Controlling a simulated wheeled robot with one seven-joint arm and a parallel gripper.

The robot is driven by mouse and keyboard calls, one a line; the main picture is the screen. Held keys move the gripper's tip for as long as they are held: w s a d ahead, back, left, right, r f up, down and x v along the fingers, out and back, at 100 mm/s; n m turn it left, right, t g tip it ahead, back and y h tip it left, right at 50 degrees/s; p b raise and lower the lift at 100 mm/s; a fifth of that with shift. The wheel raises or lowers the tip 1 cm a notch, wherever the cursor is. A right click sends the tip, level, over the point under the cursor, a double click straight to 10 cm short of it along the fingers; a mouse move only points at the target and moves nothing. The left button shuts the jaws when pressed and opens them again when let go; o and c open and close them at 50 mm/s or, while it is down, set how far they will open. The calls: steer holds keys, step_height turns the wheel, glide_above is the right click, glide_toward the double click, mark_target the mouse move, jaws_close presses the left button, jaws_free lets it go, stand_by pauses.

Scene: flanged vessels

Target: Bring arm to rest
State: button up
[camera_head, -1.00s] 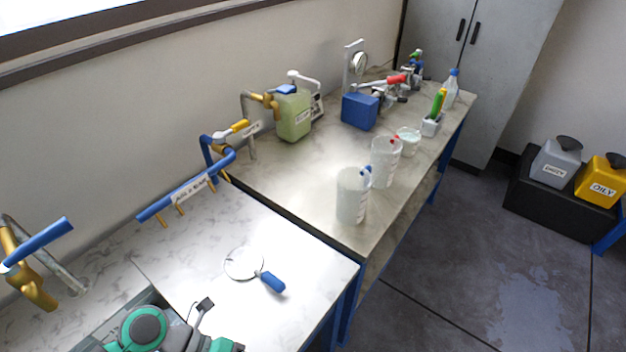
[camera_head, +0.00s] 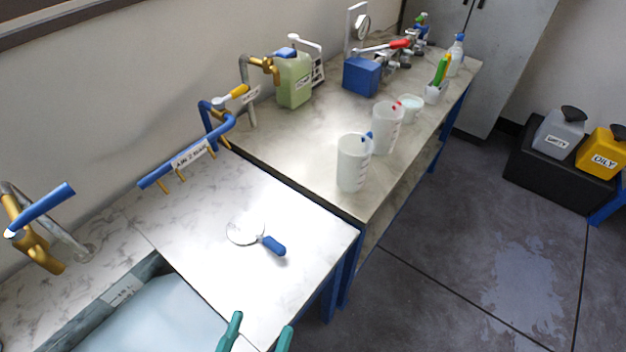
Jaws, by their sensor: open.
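My gripper (camera_head: 257,335) shows only as two teal fingers at the bottom edge of the head view. The fingers are apart with nothing visible between them. They are near the front edge of the near worktop (camera_head: 290,210), beside the basin (camera_head: 160,315). The rest of my arm is out of view.
A round-headed tool with a blue handle (camera_head: 272,244) lies on the near worktop. Behind are a blue pipe rack (camera_head: 185,165), a brass tap (camera_head: 35,240), two jugs (camera_head: 353,165) (camera_head: 388,128) and a green canister (camera_head: 294,80). Floor at right is clear before the black stand (camera_head: 560,165).

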steer(key=s+d+f+n+g+y, duration=0.2)
steer(key=d+f+n+y, duration=0.1)
steer(key=f+n, duration=0.3)
steer(key=s+d+f+n+g+y, duration=0.2)
steer(key=s+d+f+n+y, duration=0.1)
steer(key=d+f+n, duration=0.3)
step_height(320, 180, down, 2)
steer(key=shift+s+f+g, duration=0.1)
steer(key=shift+s+g, duration=0.2)
steer(key=shift+s, duration=0.05)
steer(key=shift+d, duration=0.1)
steer(key=shift+c, duration=0.6)
